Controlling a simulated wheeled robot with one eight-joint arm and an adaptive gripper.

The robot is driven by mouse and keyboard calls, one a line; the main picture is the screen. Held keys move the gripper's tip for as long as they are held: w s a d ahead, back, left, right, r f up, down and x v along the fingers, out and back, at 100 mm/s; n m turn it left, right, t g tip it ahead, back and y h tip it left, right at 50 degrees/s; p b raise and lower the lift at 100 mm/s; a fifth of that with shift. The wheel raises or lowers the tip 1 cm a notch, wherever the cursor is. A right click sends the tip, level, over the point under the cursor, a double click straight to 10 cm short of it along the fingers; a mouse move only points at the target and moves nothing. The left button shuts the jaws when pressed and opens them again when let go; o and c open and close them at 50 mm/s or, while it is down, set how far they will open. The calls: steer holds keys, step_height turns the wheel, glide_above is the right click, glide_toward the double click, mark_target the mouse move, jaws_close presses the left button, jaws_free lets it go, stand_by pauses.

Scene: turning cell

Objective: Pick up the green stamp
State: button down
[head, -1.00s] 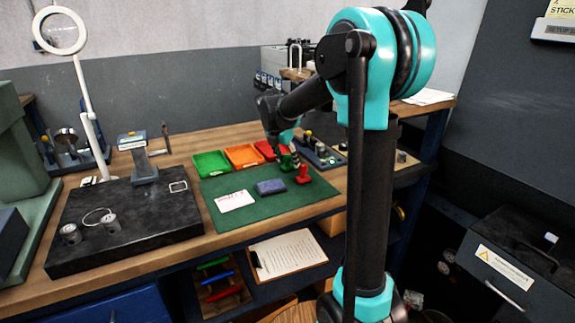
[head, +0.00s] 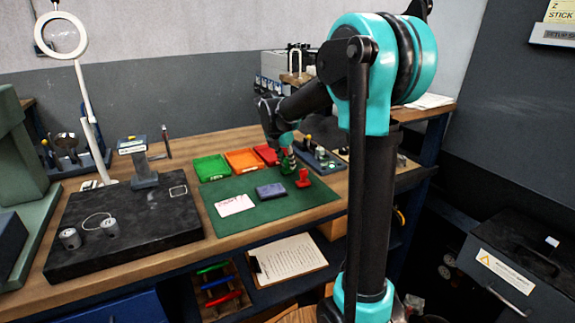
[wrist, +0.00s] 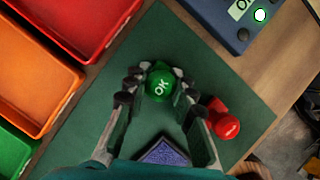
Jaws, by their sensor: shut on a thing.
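The green stamp (wrist: 160,86) has a round top marked "OK" and sits between my gripper's fingertips in the wrist view. My gripper (wrist: 152,77) is shut on it, with a finger on each side. In the head view the green stamp (head: 287,166) shows below my gripper (head: 287,150) at the back right of the green mat (head: 235,189). I cannot tell whether its base touches the mat.
A red stamp (head: 304,179) stands close by, right of the green one in the wrist view (wrist: 227,125). A blue ink pad (head: 270,190) and a paper card (head: 234,204) lie on the mat. Green (head: 211,168), orange (head: 243,160) and red trays (head: 266,154) line the back.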

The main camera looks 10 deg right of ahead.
step_height(320, 180, up, 19)
steer(key=shift+r, duration=0.2)
stand_by(0.3)
